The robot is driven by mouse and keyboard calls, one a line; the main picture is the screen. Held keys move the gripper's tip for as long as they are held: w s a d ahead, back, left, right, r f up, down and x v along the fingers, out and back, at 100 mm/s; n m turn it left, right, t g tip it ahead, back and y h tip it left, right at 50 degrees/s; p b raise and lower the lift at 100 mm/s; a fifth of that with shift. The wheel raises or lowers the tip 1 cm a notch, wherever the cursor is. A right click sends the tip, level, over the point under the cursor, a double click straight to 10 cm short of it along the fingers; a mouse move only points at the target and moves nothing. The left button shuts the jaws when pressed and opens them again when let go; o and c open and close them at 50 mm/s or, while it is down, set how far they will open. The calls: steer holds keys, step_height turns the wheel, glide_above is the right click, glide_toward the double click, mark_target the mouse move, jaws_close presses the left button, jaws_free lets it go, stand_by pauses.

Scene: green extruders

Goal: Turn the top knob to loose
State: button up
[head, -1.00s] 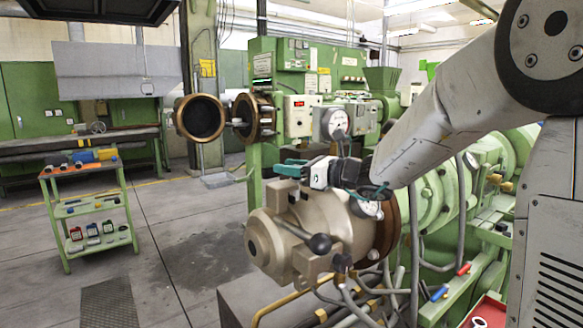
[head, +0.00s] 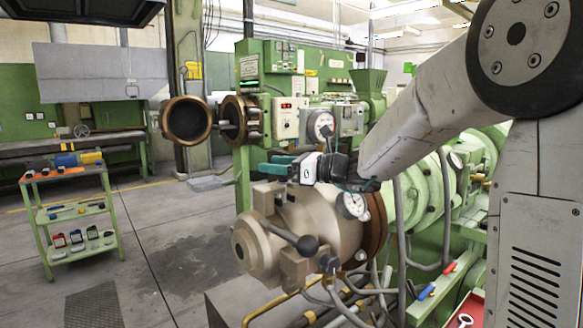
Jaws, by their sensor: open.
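The beige extruder head (head: 262,250) stands in the middle of the head view. A lever with a black ball knob (head: 308,245) slants down to the right across its front. A second dark knob (head: 328,263) sits just below and to the right of that ball. My gripper (head: 268,165) is open and empty, with its teal fingers pointing left above the extruder head. It appears apart from both knobs, higher in the picture.
Green machinery (head: 305,75) with another gauge (head: 321,125) stands behind my gripper. Hoses and pipes (head: 345,300) hang below the extruder head. A red tray (head: 466,310) is at lower right. A green trolley (head: 80,215) stands left, with free floor between.

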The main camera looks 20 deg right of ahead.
steer(key=shift+s+r, duration=0.35)
steer(key=shift+r, duration=0.3)
steer(key=shift+s+r, duration=0.35)
steer(key=shift+r, duration=0.25)
steer(key=s+r, duration=0.1)
steer(key=s, duration=1.3)
steer(key=shift+s+r, duration=0.15)
steer(key=shift+s, duration=0.15)
steer(key=shift+d, duration=0.1)
